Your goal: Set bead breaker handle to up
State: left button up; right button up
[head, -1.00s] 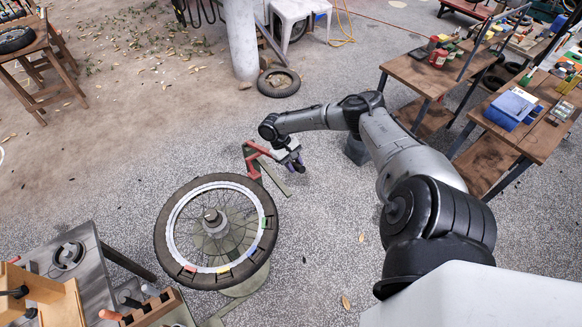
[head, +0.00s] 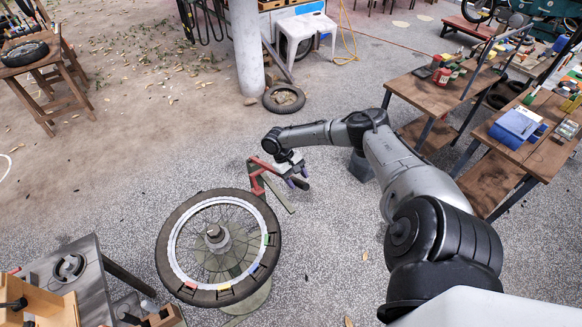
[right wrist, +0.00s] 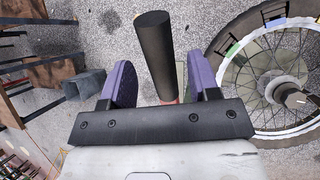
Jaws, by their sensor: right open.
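The bead breaker's red arm (head: 257,180) stands beside the far right of a spoked wheel (head: 172,270) that lies flat on a stand. Its black cylindrical handle grip (right wrist: 155,55) shows in the right wrist view, with a bit of red at its lower end. My right gripper (head: 297,178) is beside the red arm. In the right wrist view its two purple fingers (right wrist: 160,82) are open, with the grip's lower part between them and a gap on each side. I cannot tell whether the grip lies at finger depth. My left gripper is not in view.
Workbenches (head: 414,78) with tools and blue boxes stand at the right. A metal table (head: 88,262) with wooden fixtures is at the lower left. A loose tyre (head: 284,99) lies by the pillar (head: 245,50). The speckled floor right of the wheel is clear.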

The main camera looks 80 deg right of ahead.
jog(key=b+v, duration=0.2)
jog(key=v, duration=1.1)
jog(key=shift+w, duration=0.1)
